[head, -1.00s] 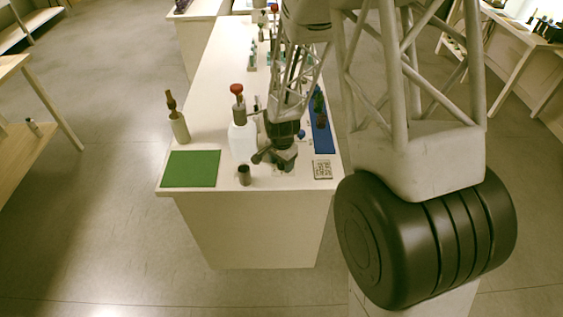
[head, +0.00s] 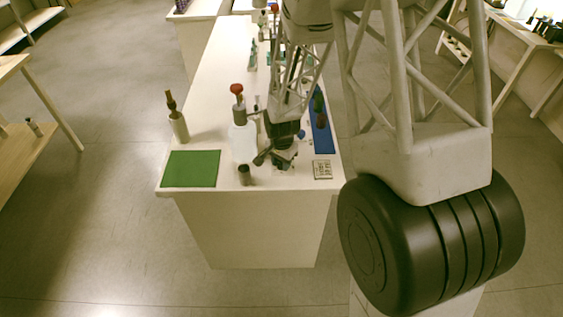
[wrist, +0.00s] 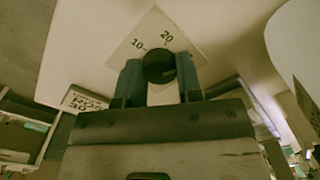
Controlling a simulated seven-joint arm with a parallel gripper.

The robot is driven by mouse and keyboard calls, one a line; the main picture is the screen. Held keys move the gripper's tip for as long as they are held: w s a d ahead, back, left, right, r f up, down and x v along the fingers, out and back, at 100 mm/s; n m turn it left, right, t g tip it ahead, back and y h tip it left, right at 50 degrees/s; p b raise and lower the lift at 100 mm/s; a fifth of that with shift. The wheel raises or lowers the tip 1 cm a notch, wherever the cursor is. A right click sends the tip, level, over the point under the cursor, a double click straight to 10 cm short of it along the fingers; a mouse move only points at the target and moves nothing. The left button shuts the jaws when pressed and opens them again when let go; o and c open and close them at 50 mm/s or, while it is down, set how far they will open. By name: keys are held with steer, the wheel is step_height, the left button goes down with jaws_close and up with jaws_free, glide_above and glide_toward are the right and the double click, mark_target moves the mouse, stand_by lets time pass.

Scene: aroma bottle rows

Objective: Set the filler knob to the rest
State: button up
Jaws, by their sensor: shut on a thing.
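The filler knob (wrist: 158,66) is a dark round knob on a pale dial plate (wrist: 143,32) marked 10 and 20 in the wrist view. My gripper (wrist: 159,80) has its two blue fingers on either side of the knob and is shut on it. The rest of the dial is hidden behind the gripper, and I cannot read where the knob points. In the head view my gripper (head: 283,158) is low over the near end of the counter, and the knob itself is hidden there.
A white bottle with a red top (head: 242,143) stands left of my gripper. A small dark cup (head: 244,175), a green mat (head: 191,169) and a tan bottle (head: 179,126) are further left or nearer. A printed card (head: 322,170) and a blue tray (head: 322,138) lie to the right.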

steer(key=n, duration=0.5)
steer(key=shift+n, duration=0.3)
steer(key=n, duration=0.5)
stand_by(0.4)
steer(key=o, duration=0.9)
steer(key=shift+r, duration=0.2)
steer(key=shift+r, duration=3.7)
